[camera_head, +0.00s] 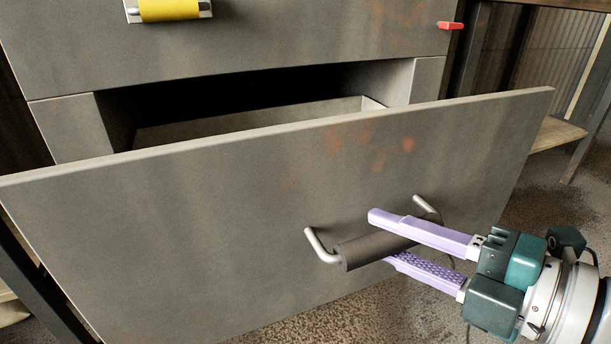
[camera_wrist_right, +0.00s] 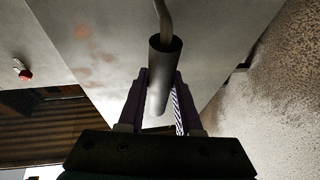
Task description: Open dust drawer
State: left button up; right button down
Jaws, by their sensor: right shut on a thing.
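The dust drawer (camera_head: 230,190) is a wide grey metal front with rust spots, standing pulled out from the cabinet. Its dark opening and part of a pale inner box (camera_head: 260,121) show behind the front. A handle (camera_head: 364,250) with a dark round grip and bent metal ends sits on the front. My right gripper (camera_head: 378,237) has its two lilac fingers around the handle, one above and one below. In the right wrist view the handle grip (camera_wrist_right: 160,75) lies between the fingers. My left gripper is in neither view.
The grey cabinet (camera_head: 270,40) rises above the drawer, with a yellow-gripped handle (camera_head: 168,9) and a small red tab (camera_head: 450,25). A low wooden shelf (camera_head: 557,136) stands at the right. Speckled floor (camera_head: 370,322) is clear in front.

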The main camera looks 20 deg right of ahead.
dwell(0.3)
jog(key=c, duration=0.6)
grip_release()
jog(key=p+v, duration=0.1)
jog(key=v, duration=0.9)
jog(key=shift+p, duration=0.4)
jog(key=shift+r, duration=0.15)
